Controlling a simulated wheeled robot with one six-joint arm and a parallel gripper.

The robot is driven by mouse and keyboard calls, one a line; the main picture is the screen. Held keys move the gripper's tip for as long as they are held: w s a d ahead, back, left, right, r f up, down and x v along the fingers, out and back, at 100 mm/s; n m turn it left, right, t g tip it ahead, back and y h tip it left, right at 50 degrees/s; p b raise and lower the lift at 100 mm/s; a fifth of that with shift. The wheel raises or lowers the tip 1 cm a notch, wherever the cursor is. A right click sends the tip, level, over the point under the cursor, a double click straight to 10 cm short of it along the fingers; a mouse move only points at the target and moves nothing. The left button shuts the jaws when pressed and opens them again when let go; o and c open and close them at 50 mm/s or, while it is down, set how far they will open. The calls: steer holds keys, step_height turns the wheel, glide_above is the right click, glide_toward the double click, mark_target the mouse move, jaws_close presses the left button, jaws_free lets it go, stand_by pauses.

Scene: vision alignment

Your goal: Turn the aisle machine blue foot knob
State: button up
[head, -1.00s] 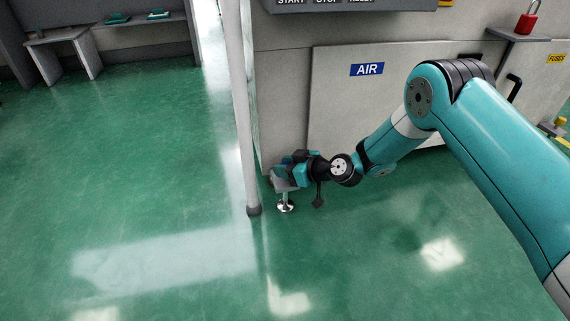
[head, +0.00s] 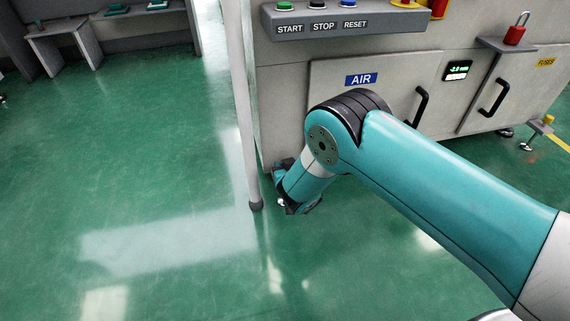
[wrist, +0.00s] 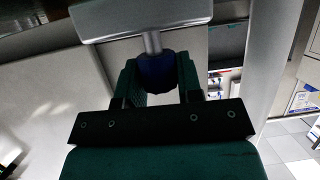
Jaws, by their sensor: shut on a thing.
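The blue foot knob (wrist: 157,76) is a dark blue, rounded knob on a short metal stem under a grey bracket (wrist: 140,15) in the wrist view. My gripper (wrist: 158,86) is shut on it, with one green-grey finger on each side. In the head view my wrist and gripper are low at the machine's front left corner, mostly behind my own arm. The knob is hidden there. The aisle machine (head: 290,100) is a pale grey cabinet with a blue AIR label (head: 361,79).
A pale upright post (head: 241,110) stands close left of my wrist. Door handles (head: 421,105) stick out to the right. The button panel (head: 345,25) overhangs above. The green floor (head: 130,180) to the left is open.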

steer(key=shift+s+a+f+m+t+h+b, duration=0.15)
steer(key=shift+m+h+b, duration=0.1)
steer(key=shift+m+h, duration=0.5)
steer(key=shift+w+d+m+t+h+b, duration=0.15)
steer(key=shift+m+h+b, duration=0.1)
steer(key=shift+m+h, duration=0.5)
steer(key=shift+s+h, duration=0.1)
steer(key=shift+h, duration=0.2)
steer(key=o, duration=0.9)
steer(key=p+v, duration=0.9)
steer(key=v, duration=0.8)
steer(key=shift+s+p, duration=0.2)
steer(key=shift+p, duration=0.15)
